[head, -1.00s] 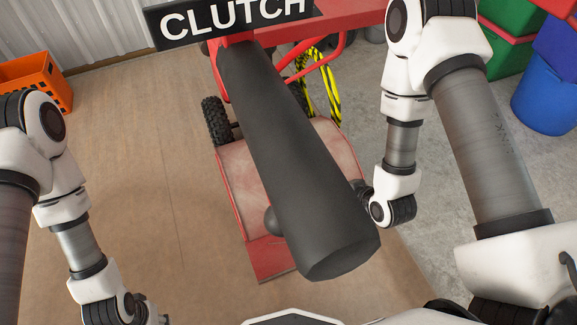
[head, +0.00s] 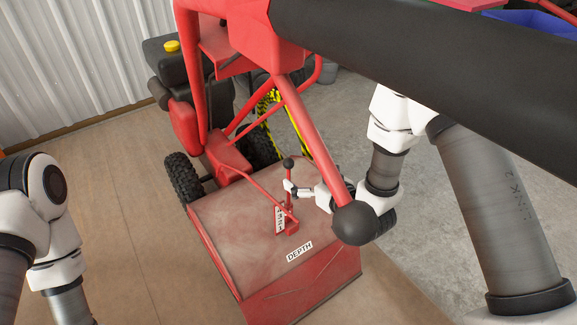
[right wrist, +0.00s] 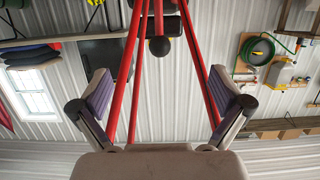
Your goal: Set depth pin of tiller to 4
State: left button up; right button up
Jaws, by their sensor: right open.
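The red tiller (head: 225,225) stands on the floor with a "DEPTH" label (head: 299,251) on its hood. An upright depth lever (head: 289,201) with a black ball knob (head: 289,163) rises there beside a white marked plate (head: 280,218); its marks are too small to read. My left gripper is out of frame.
A thick black handle (head: 440,75) crosses the upper right, close to the camera. A red bar with a large black ball (head: 353,222) stands in front of my right arm and hides part of it. Open floor (head: 120,225) lies left of the tiller.

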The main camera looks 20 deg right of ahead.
aim_at(292, 165)
jog(key=b+x, duration=0.1)
jog(key=x, duration=0.6)
jog(key=shift+w, duration=0.4)
jog(key=shift+c, duration=0.4)
grip_shut()
